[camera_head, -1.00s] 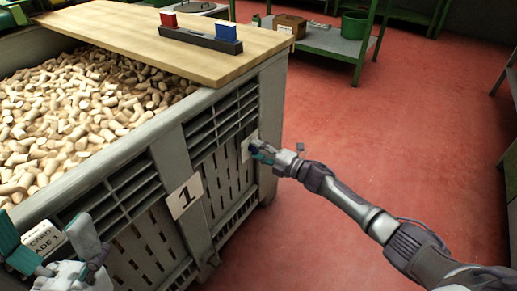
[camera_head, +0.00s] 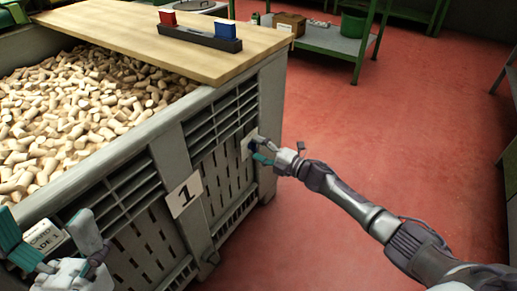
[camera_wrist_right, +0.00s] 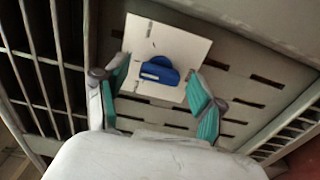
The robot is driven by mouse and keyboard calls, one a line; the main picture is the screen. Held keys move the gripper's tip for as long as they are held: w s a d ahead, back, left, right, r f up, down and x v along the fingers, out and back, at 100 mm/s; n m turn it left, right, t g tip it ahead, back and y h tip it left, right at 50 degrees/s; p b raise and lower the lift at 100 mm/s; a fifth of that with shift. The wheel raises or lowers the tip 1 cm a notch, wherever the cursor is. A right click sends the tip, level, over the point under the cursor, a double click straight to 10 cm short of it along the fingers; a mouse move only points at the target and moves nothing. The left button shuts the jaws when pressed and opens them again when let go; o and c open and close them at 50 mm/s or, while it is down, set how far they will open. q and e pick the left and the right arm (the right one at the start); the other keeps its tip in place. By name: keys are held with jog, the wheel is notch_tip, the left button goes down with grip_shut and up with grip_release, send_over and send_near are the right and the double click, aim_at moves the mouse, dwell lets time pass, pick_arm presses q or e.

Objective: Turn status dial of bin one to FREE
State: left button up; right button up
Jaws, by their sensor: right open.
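Bin one is a grey slatted crate (camera_head: 222,170) full of corks, with a number 1 plate (camera_head: 184,194) on its side. The status dial is a blue knob (camera_wrist_right: 159,72) on a white plate (camera_wrist_right: 172,40), fixed to the bin's side; in the head view the plate (camera_head: 247,142) shows partly behind my gripper. My right gripper (camera_head: 259,152) is at the dial. In the right wrist view its teal fingers (camera_wrist_right: 160,88) are open, one on each side of the knob, with gaps visible. My left gripper (camera_head: 58,240) is at the lower left, fingers apart, near a card marked grade 1 (camera_head: 45,236).
A wooden board (camera_head: 140,35) lies across the bin's top, holding a dark tray (camera_head: 200,40) with a red and a blue block. A green-framed shelf (camera_head: 335,42) stands behind. The red floor (camera_head: 400,130) to the right is clear.

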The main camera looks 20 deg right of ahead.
jog(key=v, duration=1.1)
jog(key=shift+s+d, duration=0.25)
jog(key=shift+s, duration=0.05)
jog(key=shift+f, duration=0.1)
